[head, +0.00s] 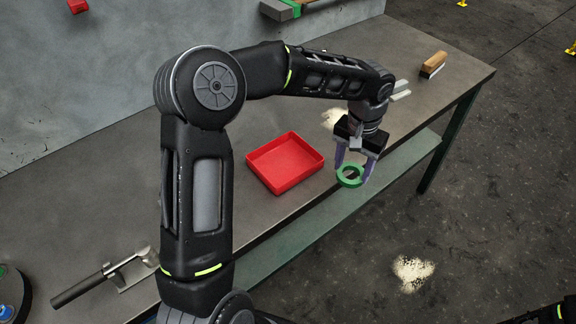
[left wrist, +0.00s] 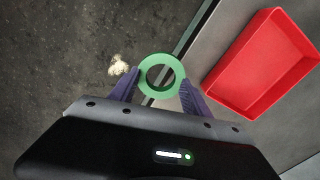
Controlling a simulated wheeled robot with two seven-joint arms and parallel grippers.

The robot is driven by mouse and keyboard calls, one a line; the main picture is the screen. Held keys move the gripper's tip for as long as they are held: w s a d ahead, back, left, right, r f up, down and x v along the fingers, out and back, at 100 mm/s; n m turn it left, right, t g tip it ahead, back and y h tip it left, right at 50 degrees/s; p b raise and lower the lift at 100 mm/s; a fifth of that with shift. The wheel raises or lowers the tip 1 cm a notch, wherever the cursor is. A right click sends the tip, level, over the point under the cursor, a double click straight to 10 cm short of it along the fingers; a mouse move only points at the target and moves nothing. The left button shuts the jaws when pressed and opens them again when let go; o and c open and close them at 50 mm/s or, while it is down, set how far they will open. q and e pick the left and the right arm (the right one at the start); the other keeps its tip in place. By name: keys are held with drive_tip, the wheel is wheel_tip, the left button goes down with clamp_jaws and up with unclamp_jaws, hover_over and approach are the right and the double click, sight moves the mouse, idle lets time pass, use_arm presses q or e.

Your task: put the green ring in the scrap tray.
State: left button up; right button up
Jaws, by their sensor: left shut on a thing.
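The green ring (head: 350,176) is held between the fingertips of my left gripper (head: 355,172). In the left wrist view the green ring (left wrist: 161,76) sits between the two purple fingers of the left gripper (left wrist: 160,88), which are shut on its outer sides. The red scrap tray (head: 285,163) lies on the bench, left of the gripper in the head view, and looks empty. The tray (left wrist: 262,65) is right of the ring in the left wrist view. The ring is apart from the tray, near the bench's front edge. My right gripper does not show.
The grey bench (head: 250,215) has a green lower shelf (head: 300,240). A brush (head: 433,65) lies at its far right end. A metal tool with a dark handle (head: 100,280) lies at the left. Pale crumbs lie on the bench (head: 333,118) and floor (head: 413,272).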

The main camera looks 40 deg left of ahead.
use_arm(q)
drive_tip(key=a+r+n, duration=0.1)
drive_tip(key=a+n, duration=0.1)
drive_tip(key=a, duration=0.1)
drive_tip(key=s+a+r+n, duration=0.1)
drive_tip(key=a+n, duration=0.2)
drive_tip(key=a, duration=0.1)
drive_tip(key=a+r+n+b, duration=0.1)
drive_tip(key=a+n, duration=0.2)
drive_tip(key=shift+s+a+r, duration=0.15)
drive_tip(key=shift+a, duration=0.1)
drive_tip(key=s+a+r+n, duration=0.2)
drive_tip(key=a+r+n, duration=0.1)
drive_tip(key=a+n, duration=0.3)
drive_tip(key=shift+s+a+r+n+b, duration=0.3)
drive_tip(key=shift+a, duration=0.3)
hover_over(284, 164)
drive_tip(key=shift+a+f+p, duration=0.1)
drive_tip(key=shift+f+p, duration=0.2)
drive_tip(key=shift+f, duration=2.85)
wheel_tip(284, 164, down, 3)
drive_tip(key=shift+f, duration=0.35)
